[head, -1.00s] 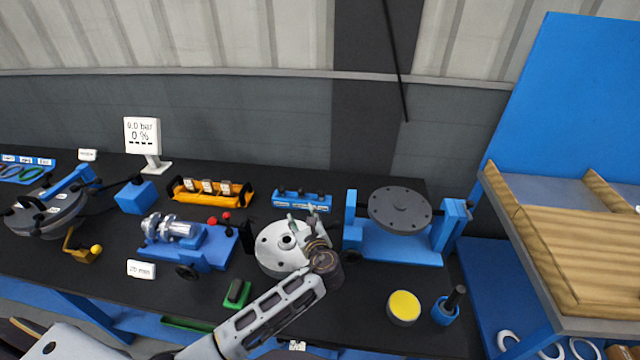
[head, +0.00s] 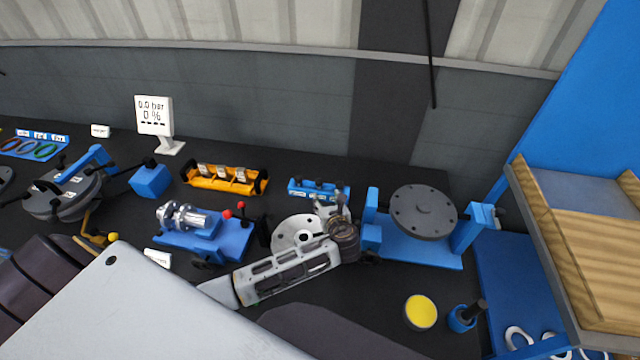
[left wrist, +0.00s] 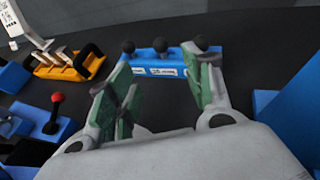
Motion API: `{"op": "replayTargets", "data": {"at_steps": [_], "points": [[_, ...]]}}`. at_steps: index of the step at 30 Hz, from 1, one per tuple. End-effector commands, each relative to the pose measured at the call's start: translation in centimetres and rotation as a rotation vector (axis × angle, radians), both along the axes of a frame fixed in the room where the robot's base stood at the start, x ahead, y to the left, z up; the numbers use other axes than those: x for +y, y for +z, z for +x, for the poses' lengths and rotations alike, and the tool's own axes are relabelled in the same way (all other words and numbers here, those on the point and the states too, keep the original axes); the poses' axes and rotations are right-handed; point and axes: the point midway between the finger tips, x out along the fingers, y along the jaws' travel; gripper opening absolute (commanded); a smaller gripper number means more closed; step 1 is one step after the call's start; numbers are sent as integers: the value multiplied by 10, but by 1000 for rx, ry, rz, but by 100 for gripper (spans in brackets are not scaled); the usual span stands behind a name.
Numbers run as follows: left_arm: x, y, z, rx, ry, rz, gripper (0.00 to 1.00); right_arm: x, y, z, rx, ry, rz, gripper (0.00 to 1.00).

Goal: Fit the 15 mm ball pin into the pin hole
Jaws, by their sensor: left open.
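A blue rack (head: 297,190) at the back of the bench holds several black ball-topped pins (head: 318,186). In the left wrist view the rack (left wrist: 150,69) and its black balls (left wrist: 161,45) lie ahead of my fingers, with small white labels on the front that I cannot read. My left gripper (head: 330,206) is open and empty just in front of the rack; its green-padded fingers (left wrist: 160,90) are apart, with no pin between them. A pale round flange (head: 291,236) with holes is partly hidden behind my left arm. I cannot tell which hole is the pin hole. My right gripper is not in view.
A dark disc (head: 423,210) sits in a blue cradle (head: 420,252) right of the gripper. A blue fixture (head: 225,244) with red knobs and an orange tray (head: 225,180) stand left. A yellow-topped can (head: 420,312) and a blue cup (head: 461,319) are at the front right.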

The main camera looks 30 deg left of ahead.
Motion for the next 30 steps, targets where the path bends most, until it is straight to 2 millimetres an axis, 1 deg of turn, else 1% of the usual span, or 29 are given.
{"op": "replayTargets", "data": {"at_steps": [5, 10, 21, 30], "points": [[1, 0, 1, -1, 0, -1, 51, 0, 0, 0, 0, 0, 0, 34], [6, -4, 8, 0, 1, 2, 51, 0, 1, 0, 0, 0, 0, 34], [29, -19, 38, -2, 1, 1, 51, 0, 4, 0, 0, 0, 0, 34], [44, -30, 59, -2, 2, -1, 51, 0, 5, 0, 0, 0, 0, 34]]}}
